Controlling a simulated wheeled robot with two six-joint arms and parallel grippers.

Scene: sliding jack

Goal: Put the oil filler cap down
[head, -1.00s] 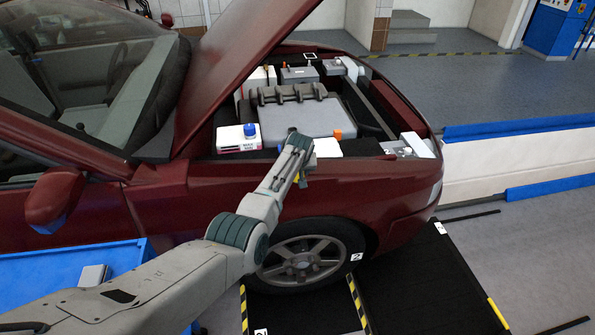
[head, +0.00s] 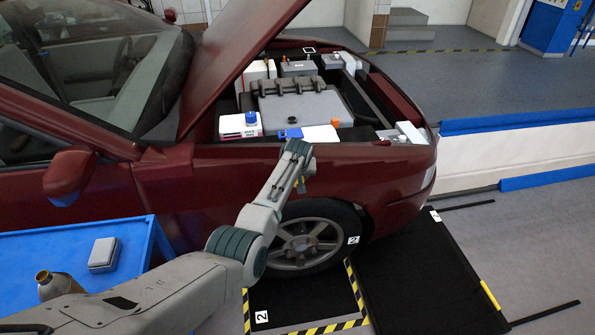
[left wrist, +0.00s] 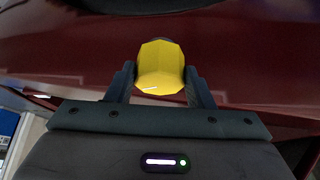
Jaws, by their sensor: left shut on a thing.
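The yellow oil filler cap (left wrist: 161,66) is faceted and sits between the two fingers of my left gripper (left wrist: 160,88) in the left wrist view. The gripper is shut on it. In the head view my left gripper (head: 299,183) hangs in front of the red car's fender, above the front wheel, with a bit of yellow showing. The dark red fender fills the background of the left wrist view. My right gripper is not in view.
The engine bay (head: 297,108) is open under the raised hood (head: 233,62). A blue table (head: 133,230) at the left holds a small grey box (head: 104,254) and a tan, jug-like container (head: 56,284).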

